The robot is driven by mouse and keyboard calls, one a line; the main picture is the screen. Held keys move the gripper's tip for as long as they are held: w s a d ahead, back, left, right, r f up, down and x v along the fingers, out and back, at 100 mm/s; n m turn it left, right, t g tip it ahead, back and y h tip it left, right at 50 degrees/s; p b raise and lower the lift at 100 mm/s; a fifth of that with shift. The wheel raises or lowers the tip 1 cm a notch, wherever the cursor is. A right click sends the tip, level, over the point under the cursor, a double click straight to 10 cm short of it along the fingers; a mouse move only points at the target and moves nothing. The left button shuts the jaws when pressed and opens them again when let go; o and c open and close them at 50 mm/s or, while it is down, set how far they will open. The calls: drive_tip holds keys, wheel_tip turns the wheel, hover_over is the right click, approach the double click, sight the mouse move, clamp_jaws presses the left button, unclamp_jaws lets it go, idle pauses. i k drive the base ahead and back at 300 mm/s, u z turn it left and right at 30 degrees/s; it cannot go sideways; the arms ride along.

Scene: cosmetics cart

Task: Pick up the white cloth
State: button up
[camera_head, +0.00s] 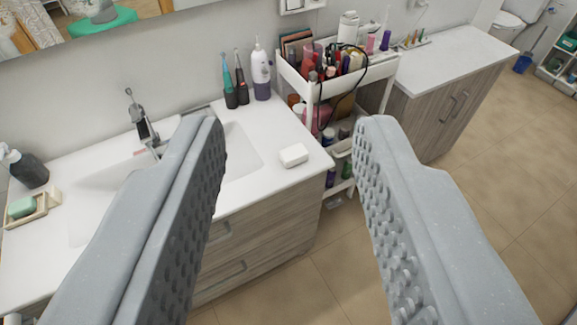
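A small white block-shaped thing (294,155) lies on the white sink counter near its front right corner. It may be the white cloth folded up, but it is too small to tell. No other white cloth shows. My gripper (289,128) is open and empty, with its two grey ridged fingers wide apart. The white thing shows between the fingertips, farther off and apart from them.
The sink counter (262,118) holds a faucet (142,122), toothbrushes and a white-and-purple bottle (261,72) at the back. A white cart (304,86) full of cosmetics stands just right of it. The tiled floor (335,280) in front is clear.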

sight(291, 156)
drive_tip(key=u, duration=0.35)
drive_tip(key=i, duration=1.3)
drive_tip(key=z, duration=0.6)
